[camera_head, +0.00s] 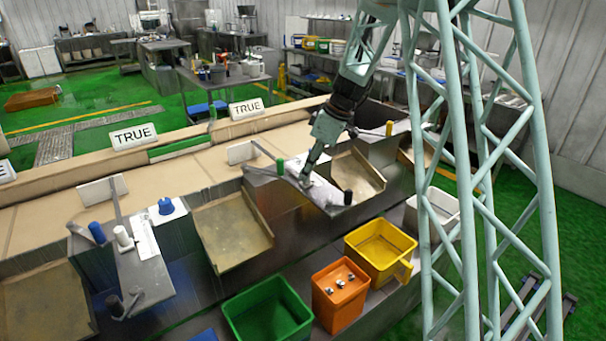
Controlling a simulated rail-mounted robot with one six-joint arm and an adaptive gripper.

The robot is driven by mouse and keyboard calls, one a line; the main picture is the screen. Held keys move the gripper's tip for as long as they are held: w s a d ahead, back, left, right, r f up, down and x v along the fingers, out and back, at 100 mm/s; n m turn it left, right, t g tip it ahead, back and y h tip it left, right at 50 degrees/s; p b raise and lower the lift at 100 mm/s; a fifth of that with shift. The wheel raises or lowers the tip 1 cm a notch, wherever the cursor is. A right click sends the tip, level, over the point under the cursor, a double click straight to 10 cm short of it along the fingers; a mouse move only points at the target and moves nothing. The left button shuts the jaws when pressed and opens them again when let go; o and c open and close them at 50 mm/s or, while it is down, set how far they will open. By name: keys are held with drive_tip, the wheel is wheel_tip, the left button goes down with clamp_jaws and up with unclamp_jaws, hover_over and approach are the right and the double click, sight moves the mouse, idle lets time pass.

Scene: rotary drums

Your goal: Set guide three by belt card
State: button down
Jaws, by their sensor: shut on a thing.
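My gripper (308,178) is low over the middle station. It is shut at the near end of a guide lever (268,153), beside a green peg (280,167); the fingers largely hide what they hold, which looks like the guide's handle. The lever runs back to a pale paddle (241,152) at the belt's near edge.
The tan belt (190,178) runs diagonally. A left station has a blue peg (97,233), a white post (122,238) and a blue knob (166,206). Green (268,312), orange (340,296) and yellow (380,250) bins stand in front. An orange-tipped peg (389,128) is at the right.

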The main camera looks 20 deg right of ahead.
drive_tip(key=shift+s+d, duration=0.15)
drive_tip(key=shift+s, duration=0.3)
drive_tip(key=c, duration=2.8)
unclamp_jaws()
drive_tip(key=shift+s, duration=0.1)
drive_tip(key=shift+d+r, duration=0.1)
drive_tip(key=shift+r, duration=0.15)
drive_tip(key=shift+v, duration=5.75)
drive_tip(key=shift+d, duration=0.1)
